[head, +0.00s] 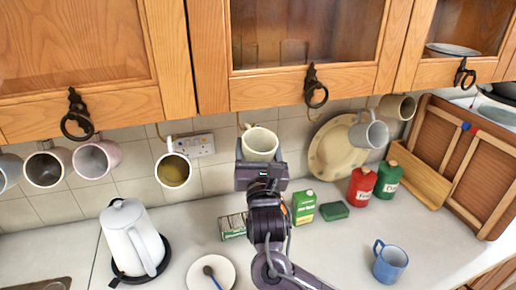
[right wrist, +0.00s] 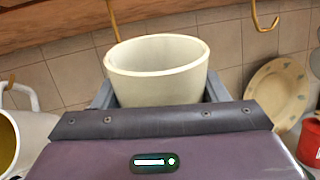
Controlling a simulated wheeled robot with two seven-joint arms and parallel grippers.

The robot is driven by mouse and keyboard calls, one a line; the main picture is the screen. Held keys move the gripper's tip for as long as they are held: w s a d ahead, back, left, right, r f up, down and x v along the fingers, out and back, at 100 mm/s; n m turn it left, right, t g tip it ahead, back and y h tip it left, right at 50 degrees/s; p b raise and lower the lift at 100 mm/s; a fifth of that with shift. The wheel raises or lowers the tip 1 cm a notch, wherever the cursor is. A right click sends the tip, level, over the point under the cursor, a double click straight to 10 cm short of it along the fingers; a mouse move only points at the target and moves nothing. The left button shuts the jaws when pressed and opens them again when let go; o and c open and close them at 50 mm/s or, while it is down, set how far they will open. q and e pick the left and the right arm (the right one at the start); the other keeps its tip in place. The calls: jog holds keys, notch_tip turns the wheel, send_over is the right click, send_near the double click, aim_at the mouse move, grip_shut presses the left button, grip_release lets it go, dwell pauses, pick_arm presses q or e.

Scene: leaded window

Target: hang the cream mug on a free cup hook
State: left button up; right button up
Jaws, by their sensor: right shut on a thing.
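The cream mug (head: 260,142) is in my right gripper (head: 261,172), held under the wall cupboards with its opening up and tilted toward the head camera. In the right wrist view the mug (right wrist: 158,70) stands between the jaws; its handle is not visible. A brass hook (right wrist: 114,20) hangs just behind the mug's rim, left of centre; I cannot tell whether they touch. Another hook (right wrist: 265,18) to the right is empty. My left gripper is not in view.
A mug with a yellowish inside (head: 173,170) hangs to the left, with several more beyond it. A pale grey mug (head: 369,132) hangs at right. Below are a white kettle (head: 132,235), green carton (head: 304,207), red canister (head: 361,187) and blue mug (head: 390,263).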

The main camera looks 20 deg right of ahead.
jog(key=o, duration=1.3)
jog(key=shift+c, duration=0.2)
